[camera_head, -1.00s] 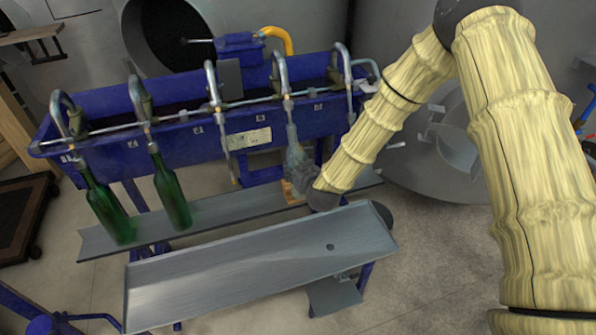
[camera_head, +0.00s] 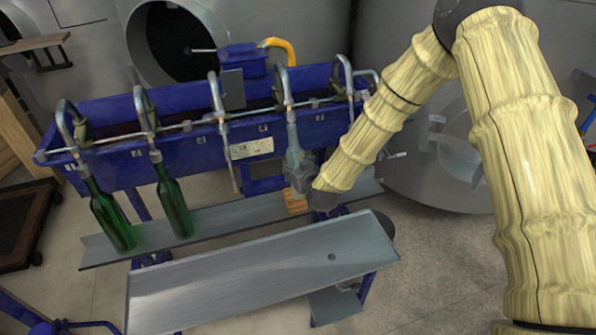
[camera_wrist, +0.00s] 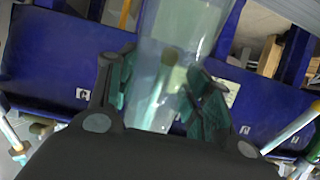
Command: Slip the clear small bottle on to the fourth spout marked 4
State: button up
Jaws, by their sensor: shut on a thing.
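The clear small bottle (camera_head: 294,158) is upright below the fourth spout (camera_head: 284,88) of the blue filler. Its top meets the lower end of that spout in the head view. In the wrist view, a tan tip shows through the glass of the bottle (camera_wrist: 160,85); I cannot tell for sure whether it is inside or behind. My gripper (camera_head: 306,178) is shut on the bottle from the right, with its fingers (camera_wrist: 155,88) on both sides of the glass. The small number plates on the trough are too small to read surely.
Two green bottles (camera_head: 111,218) (camera_head: 174,200) hang on the first and second spouts. The third spout (camera_head: 226,140) is free, as is the fifth (camera_head: 346,75). A wooden block (camera_head: 296,202) is on the grey rail (camera_head: 230,216) below the bottle. An empty grey tray (camera_head: 250,275) stands in front.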

jog(key=shift+w+a+f+b, duration=0.1)
jog(key=shift+w+f+b, duration=0.2)
jog(key=shift+b, duration=0.25)
jog(key=shift+f+t+b, duration=0.1)
jog(key=shift+t+b, duration=0.2)
jog(key=shift+w+a+f+b, duration=0.1)
jog(key=shift+w+f+b, duration=0.15)
jog(key=shift+b, duration=0.3)
jog(key=shift+w+a+f+t+y+b, duration=0.15)
jog(key=shift+w+f+t+y+b, duration=0.25)
jog(key=shift+b, duration=0.6)
jog(key=shift+w+a+f+t+b, duration=0.15)
jog(key=shift+w+f+t+b, duration=0.25)
jog(key=shift+b, duration=0.5)
jog(key=shift+w+a+f+t+b, duration=0.1)
jog(key=shift+w+t+b, duration=0.1)
jog(key=shift+w+b, duration=0.5)
jog(key=shift+w+a+b, duration=0.1)
jog(key=shift+b, duration=0.5)
jog(key=shift+f+b, duration=0.6)
jog(key=shift+f, duration=0.35)
jog(key=o, duration=1.3)
